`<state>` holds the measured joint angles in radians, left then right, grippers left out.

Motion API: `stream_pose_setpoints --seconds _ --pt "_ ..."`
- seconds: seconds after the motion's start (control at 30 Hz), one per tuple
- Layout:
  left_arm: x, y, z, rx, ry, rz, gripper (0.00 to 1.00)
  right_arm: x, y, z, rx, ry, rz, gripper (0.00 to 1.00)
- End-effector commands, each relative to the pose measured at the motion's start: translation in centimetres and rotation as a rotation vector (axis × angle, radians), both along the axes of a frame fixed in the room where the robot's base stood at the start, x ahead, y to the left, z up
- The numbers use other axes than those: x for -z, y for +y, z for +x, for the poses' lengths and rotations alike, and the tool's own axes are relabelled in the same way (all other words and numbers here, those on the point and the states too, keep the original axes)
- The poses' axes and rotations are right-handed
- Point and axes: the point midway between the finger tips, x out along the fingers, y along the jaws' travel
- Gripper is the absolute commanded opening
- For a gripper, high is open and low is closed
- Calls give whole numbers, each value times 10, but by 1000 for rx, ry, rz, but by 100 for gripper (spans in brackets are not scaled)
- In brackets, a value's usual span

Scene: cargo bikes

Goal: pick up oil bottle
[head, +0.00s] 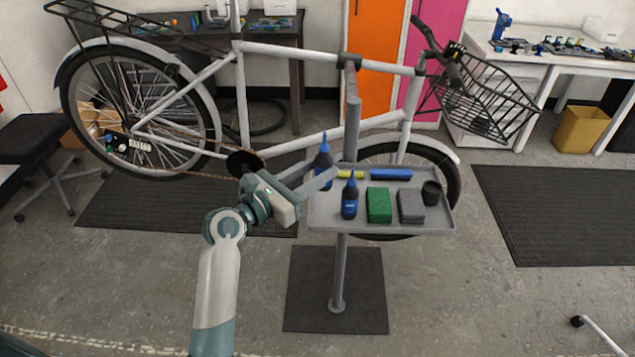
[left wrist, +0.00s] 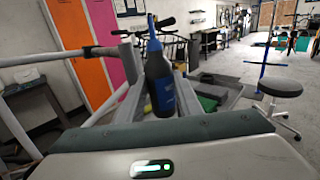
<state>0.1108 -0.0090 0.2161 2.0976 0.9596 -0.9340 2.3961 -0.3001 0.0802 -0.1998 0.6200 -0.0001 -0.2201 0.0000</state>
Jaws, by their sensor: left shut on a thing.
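A dark bottle with a blue label and pointed blue tip, which I take as the oil bottle (head: 323,161), is upright at the left end of the grey tray (head: 316,219). My left gripper (head: 322,178) is shut around it, one finger crossing in front of its lower part. In the left wrist view the bottle (left wrist: 160,82) stands between the fingers. Its base is hidden, so I cannot tell whether it touches the tray. My right gripper is not in view.
The tray also holds a green block (head: 379,205), a grey block (head: 411,206), a dark cup (head: 432,193), a blue item (head: 391,174) and a yellow item (head: 350,174). A white bike (head: 290,52) stands right behind. The floor in front is clear around the stand's base (head: 337,270).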

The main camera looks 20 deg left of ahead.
Motion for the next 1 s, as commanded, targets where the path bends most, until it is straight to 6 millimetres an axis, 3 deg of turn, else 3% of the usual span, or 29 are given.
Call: stream_pose_setpoints --seconds 0.5,0.53,0.6,0.63,0.83,1.0 --pt "-4 0 0 0 1 0 8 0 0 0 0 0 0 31" --pt "-4 0 0 0 1 0 30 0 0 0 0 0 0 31" --pt "-4 0 0 0 1 0 13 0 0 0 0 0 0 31" --pt "-4 0 0 0 1 0 10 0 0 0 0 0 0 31" --pt "2 1 -5 -1 1 0 10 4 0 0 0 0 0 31" --pt "22 3 -31 -4 3 -2 10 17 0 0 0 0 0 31"
